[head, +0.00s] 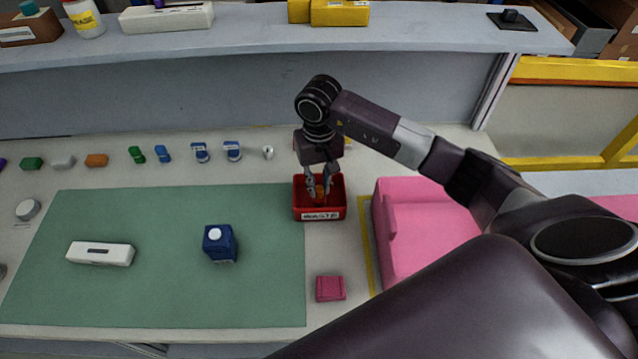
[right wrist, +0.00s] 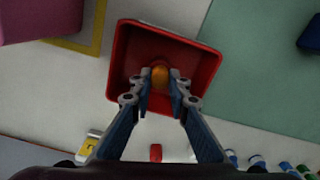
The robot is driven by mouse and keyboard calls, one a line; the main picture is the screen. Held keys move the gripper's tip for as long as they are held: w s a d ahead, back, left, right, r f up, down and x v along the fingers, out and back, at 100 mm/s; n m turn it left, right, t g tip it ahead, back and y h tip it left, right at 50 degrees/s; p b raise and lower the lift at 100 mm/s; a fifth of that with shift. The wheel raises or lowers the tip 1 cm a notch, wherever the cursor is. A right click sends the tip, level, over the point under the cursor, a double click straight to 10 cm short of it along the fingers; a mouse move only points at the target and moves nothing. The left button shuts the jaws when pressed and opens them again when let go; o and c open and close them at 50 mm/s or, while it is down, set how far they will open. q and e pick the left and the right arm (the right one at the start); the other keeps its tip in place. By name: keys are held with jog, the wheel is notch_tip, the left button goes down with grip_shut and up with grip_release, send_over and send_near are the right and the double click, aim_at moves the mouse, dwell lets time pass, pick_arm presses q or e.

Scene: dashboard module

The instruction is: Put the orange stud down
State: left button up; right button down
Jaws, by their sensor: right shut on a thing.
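The orange stud (right wrist: 160,76) shows between the fingertips of my right gripper (right wrist: 160,88) in the right wrist view. The gripper is shut on it. In the head view the stud (head: 320,194) is a small orange patch at the fingertips of the right gripper (head: 319,190). The gripper points down over the red bin (head: 324,214), which carries a white label reading WASTE. In the right wrist view the stud appears within the outline of the red bin (right wrist: 121,55). I cannot tell whether it touches the bin floor. My left gripper is not in view.
A green mat (head: 150,290) lies left of the bin with a white block (head: 100,254) and a blue box (head: 219,243) on it. Several small coloured parts line the back. A pink item (head: 330,288) lies in front of the bin; a pink crate (head: 420,255) stands to the right.

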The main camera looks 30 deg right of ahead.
aim_at(319, 188)
jog(key=shift+f+b, duration=0.45)
jog(key=shift+b, duration=0.1)
jog(key=c, duration=1.8)
grip_release()
jog(key=shift+r, duration=0.1)
jog(key=shift+r+p, duration=0.15)
jog(key=shift+p, duration=0.15)
jog(key=shift+r+p, duration=0.35)
jog(key=shift+p, duration=0.05)
jog(key=shift+r+b, duration=2.1)
jog(key=shift+r, duration=3.8)
